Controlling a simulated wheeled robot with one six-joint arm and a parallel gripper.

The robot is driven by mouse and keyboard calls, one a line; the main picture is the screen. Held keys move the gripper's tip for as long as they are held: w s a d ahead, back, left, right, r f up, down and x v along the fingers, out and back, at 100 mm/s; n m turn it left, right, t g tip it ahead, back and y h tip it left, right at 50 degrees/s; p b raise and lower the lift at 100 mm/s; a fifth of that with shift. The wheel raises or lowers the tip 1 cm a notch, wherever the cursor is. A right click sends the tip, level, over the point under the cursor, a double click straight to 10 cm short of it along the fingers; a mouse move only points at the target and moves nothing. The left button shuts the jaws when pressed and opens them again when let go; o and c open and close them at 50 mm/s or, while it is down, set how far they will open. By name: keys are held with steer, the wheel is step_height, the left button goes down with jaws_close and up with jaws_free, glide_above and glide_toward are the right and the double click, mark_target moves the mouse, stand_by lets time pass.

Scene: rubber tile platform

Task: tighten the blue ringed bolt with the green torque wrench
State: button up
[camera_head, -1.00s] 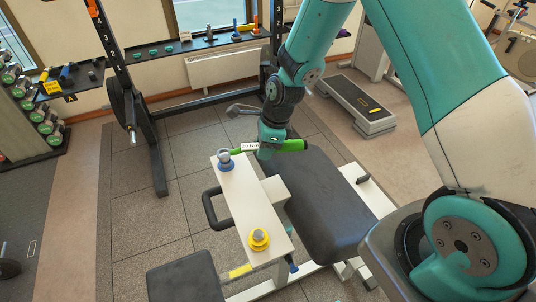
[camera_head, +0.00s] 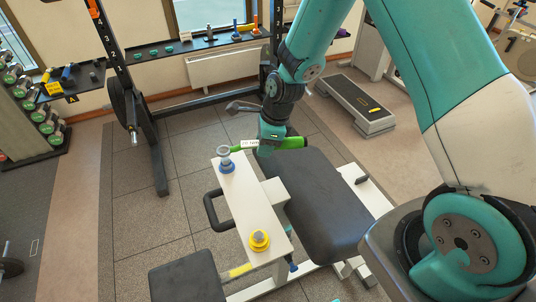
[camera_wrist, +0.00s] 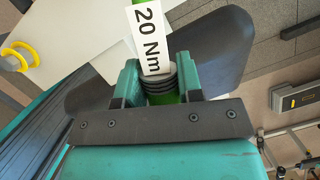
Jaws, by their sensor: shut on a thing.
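The blue ringed bolt (camera_head: 227,168) stands upright at the far end of the white beam (camera_head: 240,205). My gripper (camera_head: 267,146) is shut on the green torque wrench (camera_head: 291,143), right of the bolt. The wrench lies roughly level, with its grey ring head (camera_head: 223,150) pointing left. The head appears just above the bolt top; whether they touch is not clear. In the wrist view, the fingers (camera_wrist: 159,84) close around the wrench by its white "20 Nm" label (camera_wrist: 152,38). The wrench head and blue bolt are outside that view.
A yellow ringed bolt (camera_head: 260,240) stands at the near end of the beam. A dark padded bench (camera_head: 325,205) lies right of the beam, and a black handle (camera_head: 212,210) sticks out left. A rack upright (camera_head: 130,100) stands behind left. Floor left of the beam is clear.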

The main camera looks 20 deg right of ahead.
steer(key=shift+r+p, duration=0.75)
steer(key=shift+r, duration=0.4)
